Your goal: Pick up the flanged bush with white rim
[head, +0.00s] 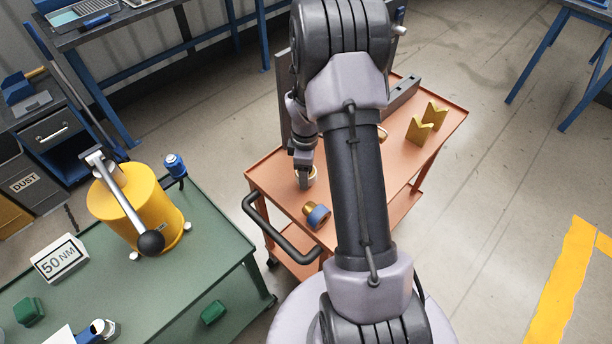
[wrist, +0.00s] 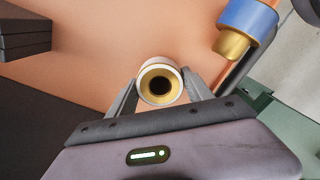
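The flanged bush with white rim (wrist: 161,99) stands on the orange cart top, its gold bore facing the wrist camera. It shows partly in the head view (head: 312,172), behind a finger. My gripper (wrist: 160,78) has one finger on each side of the bush, close to the rim. I cannot tell whether the fingers press on it or stand just clear. In the head view my gripper (head: 303,180) is down at the bush, near the cart's left edge. A second bush, gold with a blue rim (head: 318,215), lies on its side nearer the cart's handle.
The orange cart (head: 400,165) also bears gold V-blocks (head: 420,130) and a grey upright plate (head: 284,100). Its black handle (head: 280,235) juts out at the near left. A green table (head: 190,285) with a yellow cylinder (head: 130,215) stands at the left.

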